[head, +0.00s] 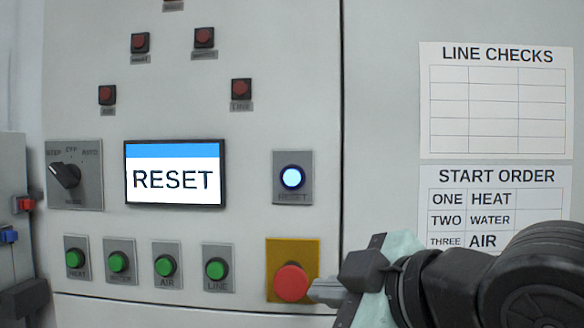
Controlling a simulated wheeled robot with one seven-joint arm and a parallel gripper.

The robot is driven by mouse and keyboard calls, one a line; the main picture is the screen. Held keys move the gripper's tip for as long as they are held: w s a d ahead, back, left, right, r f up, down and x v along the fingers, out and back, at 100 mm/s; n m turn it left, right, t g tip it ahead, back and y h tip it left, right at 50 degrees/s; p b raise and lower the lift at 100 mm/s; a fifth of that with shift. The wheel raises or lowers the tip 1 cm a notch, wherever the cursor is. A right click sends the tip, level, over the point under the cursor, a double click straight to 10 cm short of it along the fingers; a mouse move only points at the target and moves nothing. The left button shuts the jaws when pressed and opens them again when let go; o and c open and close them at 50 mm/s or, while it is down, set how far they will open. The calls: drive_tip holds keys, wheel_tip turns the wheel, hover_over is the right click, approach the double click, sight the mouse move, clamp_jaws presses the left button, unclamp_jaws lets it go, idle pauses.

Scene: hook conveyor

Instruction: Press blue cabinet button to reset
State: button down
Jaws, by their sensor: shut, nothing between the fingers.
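The blue reset button (292,177) glows pale blue-white on a grey plate labelled RESET, right of the screen on the cabinet front. The screen (175,172) reads RESET under a blue bar. My gripper (318,291) is shut and empty at the lower right, pointing left. In the picture its tip lies below and slightly right of the blue button, overlapping the right edge of the yellow plate. I cannot tell whether it touches the cabinet. A pale green cloth-like cover shows around my wrist.
A red mushroom button (291,283) on a yellow plate (279,249) is just left of my gripper tip. Several green buttons (165,265) line the bottom. A rotary selector (66,175) is at left. Red lamps (204,38) sit above. Paper charts (495,101) hang at right.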

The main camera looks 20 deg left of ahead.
sight(298, 181)
drive_tip(key=a+r+n+y+p, duration=0.2)
drive_tip(key=a+r+n+y, duration=0.1)
drive_tip(key=r, duration=0.8)
drive_tip(key=shift+s+a+r+t+y, duration=0.3)
drive_tip(key=shift+s+a, duration=0.15)
drive_tip(key=shift+p, duration=0.3)
drive_tip(key=w+p, duration=0.1)
drive_tip(key=w, duration=0.1)
drive_tip(key=w+a+p, duration=0.1)
drive_tip(key=w+p, duration=0.2)
drive_tip(key=w, duration=0.2)
drive_tip(key=shift+w+a+p, duration=0.1)
drive_tip(key=shift+a+p, duration=0.2)
drive_tip(key=shift+a, duration=0.1)
drive_tip(key=shift+w+a, duration=0.15)
drive_tip(key=shift+w, duration=0.55)
drive_tip(key=shift+w+a, duration=0.1)
drive_tip(key=shift+w, duration=0.3)
